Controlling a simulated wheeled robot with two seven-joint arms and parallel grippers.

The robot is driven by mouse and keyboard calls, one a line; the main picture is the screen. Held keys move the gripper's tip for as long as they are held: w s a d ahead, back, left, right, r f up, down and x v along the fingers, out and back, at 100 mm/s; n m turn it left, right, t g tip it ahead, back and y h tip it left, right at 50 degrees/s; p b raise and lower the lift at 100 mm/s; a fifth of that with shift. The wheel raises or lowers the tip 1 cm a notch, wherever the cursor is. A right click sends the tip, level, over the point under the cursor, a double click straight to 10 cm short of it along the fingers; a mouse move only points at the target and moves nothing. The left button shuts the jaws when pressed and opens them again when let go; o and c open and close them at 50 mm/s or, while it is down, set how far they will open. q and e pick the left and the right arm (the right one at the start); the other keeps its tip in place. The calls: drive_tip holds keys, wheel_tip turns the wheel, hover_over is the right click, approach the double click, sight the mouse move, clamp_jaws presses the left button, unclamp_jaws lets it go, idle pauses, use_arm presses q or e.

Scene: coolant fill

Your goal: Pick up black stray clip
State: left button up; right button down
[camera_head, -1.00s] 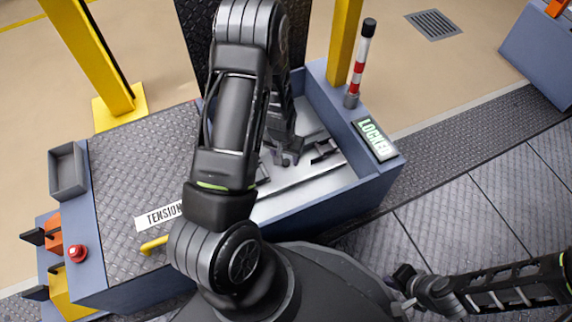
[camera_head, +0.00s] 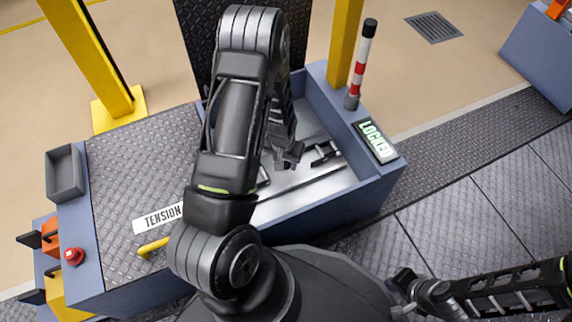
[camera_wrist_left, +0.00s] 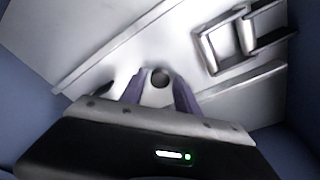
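My left gripper (camera_head: 288,162) reaches down into the blue-walled bay. In the left wrist view its two purple-grey fingers (camera_wrist_left: 158,92) stand apart over the pale metal floor. A small dark round thing (camera_wrist_left: 160,77) shows between the fingertips; it may be the black stray clip, but its shape is not clear. I cannot tell whether the fingers touch it. A dark sliver (camera_wrist_left: 103,90) shows left of the fingers. My right gripper (camera_head: 405,292) is at the lower right, away from the bay; its fingers are too small to judge.
A dark buckle-like fitting (camera_head: 325,153) lies right of my left gripper; its metal frame (camera_wrist_left: 222,46) shows in the wrist view. Blue bay walls (camera_head: 375,185) enclose the space. A LOCKED display (camera_head: 376,141) and a striped post (camera_head: 359,66) stand on the right edge.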

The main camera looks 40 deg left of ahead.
sight(286, 164)
use_arm(q)
clamp_jaws()
idle(0.4)
wheel_tip(286, 164, up, 10)
drive_tip(key=p, duration=0.4)
drive_tip(key=shift+p, duration=0.35)
